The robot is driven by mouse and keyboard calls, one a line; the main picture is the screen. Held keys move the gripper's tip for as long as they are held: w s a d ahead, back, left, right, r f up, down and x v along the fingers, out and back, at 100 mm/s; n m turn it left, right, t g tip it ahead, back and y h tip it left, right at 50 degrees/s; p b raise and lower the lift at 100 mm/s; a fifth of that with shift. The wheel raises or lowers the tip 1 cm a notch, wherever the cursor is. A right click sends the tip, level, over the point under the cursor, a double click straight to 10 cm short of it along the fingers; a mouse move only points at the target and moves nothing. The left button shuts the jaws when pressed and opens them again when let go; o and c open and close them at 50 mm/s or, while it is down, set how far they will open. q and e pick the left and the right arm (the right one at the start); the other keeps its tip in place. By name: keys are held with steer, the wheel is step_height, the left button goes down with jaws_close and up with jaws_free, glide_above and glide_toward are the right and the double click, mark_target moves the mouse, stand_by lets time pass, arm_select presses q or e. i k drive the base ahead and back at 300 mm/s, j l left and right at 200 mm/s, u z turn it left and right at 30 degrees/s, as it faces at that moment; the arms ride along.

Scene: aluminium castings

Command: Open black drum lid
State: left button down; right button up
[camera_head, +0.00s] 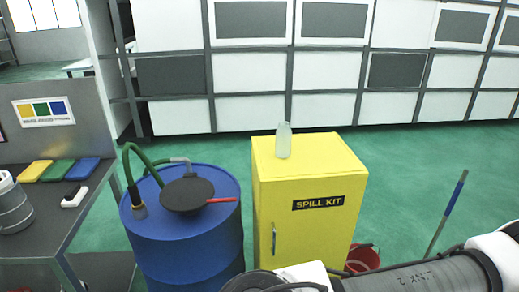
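The black round lid (187,197) lies roughly flat over the top of the blue drum (190,248), near the front of the drum top. A short red handle (222,200) sticks out from the lid to the right. What is under the lid is hidden. A green hose (141,166) and a grey pipe fitting (180,161) stand on the drum top, left of and behind the lid. Neither gripper's fingertips can be seen.
A yellow spill kit cabinet (308,228) stands just right of the drum, with a pale bottle (283,141) on top. A red bucket (363,258) is behind the cabinet's right side.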

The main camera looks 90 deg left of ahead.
mark_target(187, 194)
steer(key=u, duration=3.15)
